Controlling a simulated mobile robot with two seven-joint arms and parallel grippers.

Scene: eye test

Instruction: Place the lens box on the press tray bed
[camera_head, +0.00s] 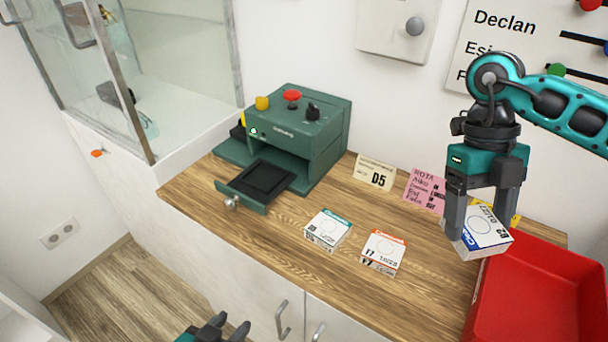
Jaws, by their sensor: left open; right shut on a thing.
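The green press (300,132) stands on the wooden counter against the wall. Its tray bed (262,180), a dark recessed slab in a green drawer with a knob, is pulled out and empty. My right gripper (482,212) is shut on a white-and-blue lens box (488,236), held tilted above the counter's right part, beside the red bin. A white-and-teal lens box (328,229) and a white-and-orange lens box (384,252) sit on the counter in front of the press. A card (374,173) reads D5. My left gripper (231,323) is open and empty at the bottom edge, below the counter front.
A red bin (545,292) is at the right. A pink note (424,190) leans by the wall, and a yellow item (515,219) is partly hidden behind my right gripper. A glass cabinet (150,80) stands left of the press.

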